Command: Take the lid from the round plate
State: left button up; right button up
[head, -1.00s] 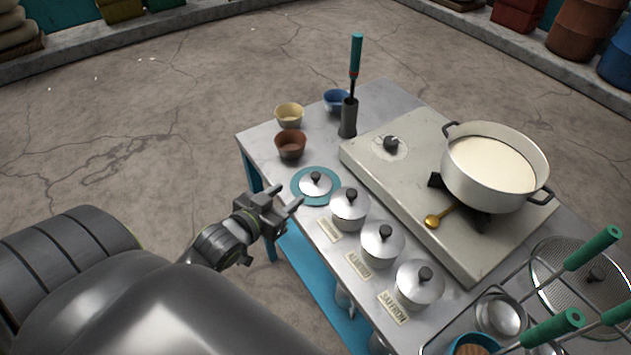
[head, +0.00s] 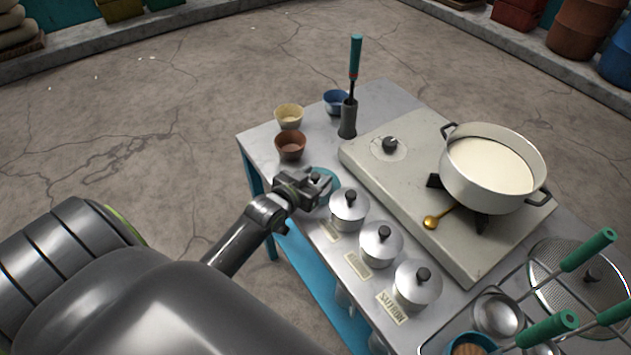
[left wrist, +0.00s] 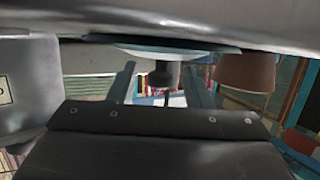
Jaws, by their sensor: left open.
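The round teal plate (head: 330,175) lies near the table's left edge, mostly hidden behind my left gripper (head: 318,187) in the head view. The lid on it is largely covered by the gripper there. In the left wrist view, which is upside down, the plate's rim (left wrist: 225,47) runs across the top and the lid's dark knob (left wrist: 165,74) points down. My left gripper is open, with its fingers on either side of the knob in that view. I cannot tell whether they touch it. My right gripper is not in view.
Several lidded pots (head: 348,208) stand in a row just right of the plate. A brown bowl (head: 291,146) and a yellow bowl (head: 289,116) sit behind it. The stove (head: 400,185) holds a large white pot (head: 490,190). A utensil holder (head: 348,118) stands at the back.

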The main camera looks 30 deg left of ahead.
pick_arm(q)
jog(key=shift+w+f, duration=0.1)
jog(key=shift+w, duration=0.1)
jog(key=shift+c, duration=0.5)
grip_shut()
